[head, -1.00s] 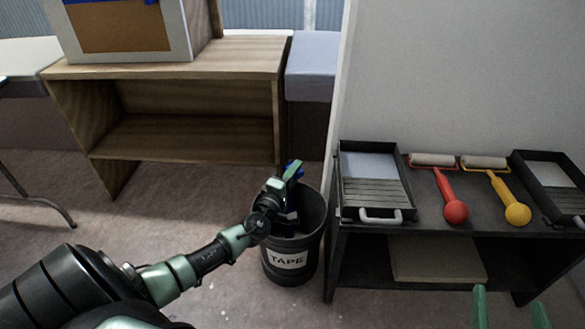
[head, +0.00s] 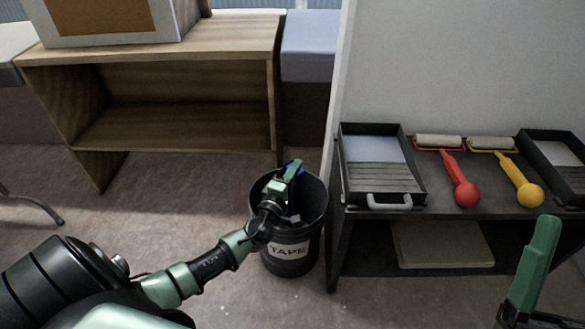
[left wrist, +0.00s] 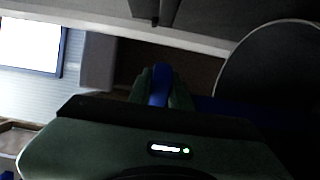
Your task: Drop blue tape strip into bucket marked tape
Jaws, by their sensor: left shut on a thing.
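My left gripper (head: 292,172) is over the bucket (head: 322,232), at its opening, with the arm reaching in from the left. It is shut on the blue tape strip (left wrist: 158,86), which shows between the fingers in the left wrist view. In the head view only a bit of blue shows by the fingertips. The bucket is dark and round, stands upright on the floor, and has a white label (head: 289,252) reading TAPE. A green finger of my right gripper (head: 540,258) shows at the lower right; its other finger cannot be made out.
A dark shelf unit (head: 375,250) stands just right of the bucket, carrying paint trays (head: 376,185), a red roller (head: 460,185) and a yellow roller (head: 520,185). A wooden shelf (head: 180,52) stands behind to the left.

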